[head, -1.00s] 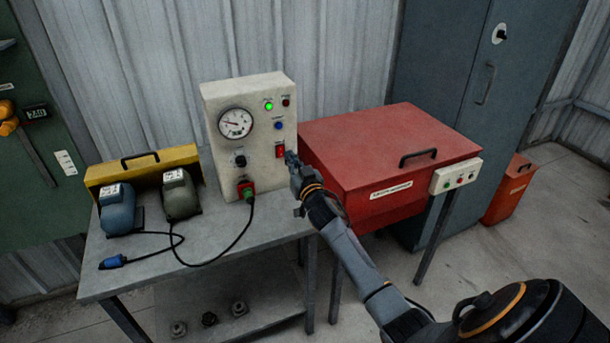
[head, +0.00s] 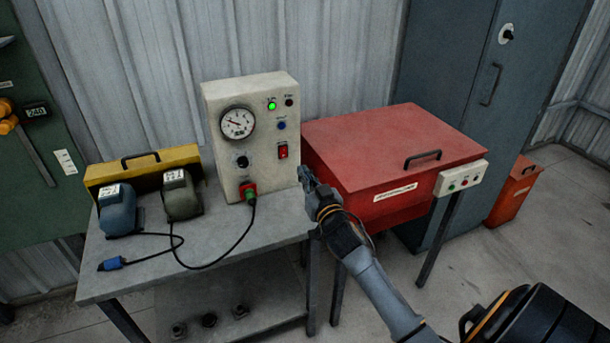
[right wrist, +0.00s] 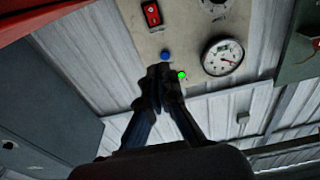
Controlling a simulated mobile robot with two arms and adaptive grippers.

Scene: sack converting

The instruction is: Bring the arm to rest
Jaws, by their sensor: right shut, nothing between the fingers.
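My right gripper (head: 305,172) is shut and empty in the head view. It is beside the right side of the cream control box (head: 219,107), in front of the red chest's left end. The box carries a round gauge (head: 237,122), a lit green lamp (head: 272,105), a blue button (head: 281,125) and a red switch (head: 283,151). In the right wrist view the shut fingers (right wrist: 159,72) overlap the box face in the picture, near the blue button and green lamp. I cannot tell a touch there. My left gripper is not in view.
The grey table (head: 225,239) holds a blue motor-like unit (head: 117,212), an olive one (head: 181,197), a yellow case (head: 140,165) and a cable with a blue plug (head: 112,264). The red chest (head: 390,140) stands right of the table. A grey cabinet (head: 440,80) stands behind.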

